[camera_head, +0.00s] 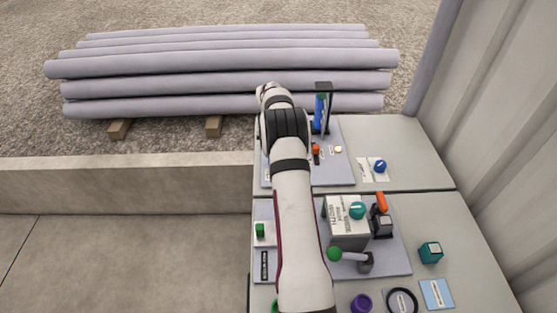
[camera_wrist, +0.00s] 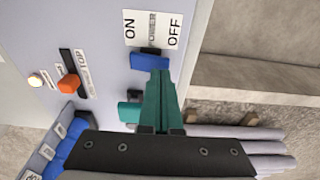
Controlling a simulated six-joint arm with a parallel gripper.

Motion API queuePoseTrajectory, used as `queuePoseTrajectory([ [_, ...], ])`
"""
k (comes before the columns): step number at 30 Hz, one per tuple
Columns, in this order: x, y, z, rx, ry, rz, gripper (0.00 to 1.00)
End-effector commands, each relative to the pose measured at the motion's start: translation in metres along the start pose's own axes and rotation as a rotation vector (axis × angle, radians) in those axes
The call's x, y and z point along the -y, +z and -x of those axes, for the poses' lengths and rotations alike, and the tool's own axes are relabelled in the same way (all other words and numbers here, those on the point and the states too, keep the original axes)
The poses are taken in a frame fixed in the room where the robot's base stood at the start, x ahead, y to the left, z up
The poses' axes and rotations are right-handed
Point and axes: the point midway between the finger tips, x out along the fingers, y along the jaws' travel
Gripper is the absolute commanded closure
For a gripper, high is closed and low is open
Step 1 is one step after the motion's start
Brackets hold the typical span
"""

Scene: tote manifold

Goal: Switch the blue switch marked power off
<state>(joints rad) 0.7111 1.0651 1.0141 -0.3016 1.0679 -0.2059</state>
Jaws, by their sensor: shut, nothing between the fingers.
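The blue switch (camera_wrist: 148,61) sits on a grey panel in the wrist view, beside a white label (camera_wrist: 153,29) reading ON, POWER and OFF. ON is at the label's left end and OFF at its right end. I cannot tell which way the switch is set. My gripper (camera_wrist: 159,73) has its teal fingers shut together and empty, with the tips at the right part of the switch. I cannot tell whether they touch it. In the head view my arm hides the switch and the gripper tips.
An orange knob (camera_wrist: 69,84) on a STOP-marked slot and a pale round button (camera_wrist: 35,80) share the panel. In the head view, a blue column (camera_head: 318,113) stands right of my arm. A teal-knobbed box (camera_head: 347,230) and green-tipped lever (camera_head: 350,256) stand nearer. Grey pipes (camera_head: 225,64) lie behind.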

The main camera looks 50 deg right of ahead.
Motion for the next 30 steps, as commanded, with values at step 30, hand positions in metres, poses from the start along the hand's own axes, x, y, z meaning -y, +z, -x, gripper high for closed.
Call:
queuePoseTrajectory([
  [30, 0.000, 0.001, -0.006, -0.001, 0.000, 0.000, 1.00],
])
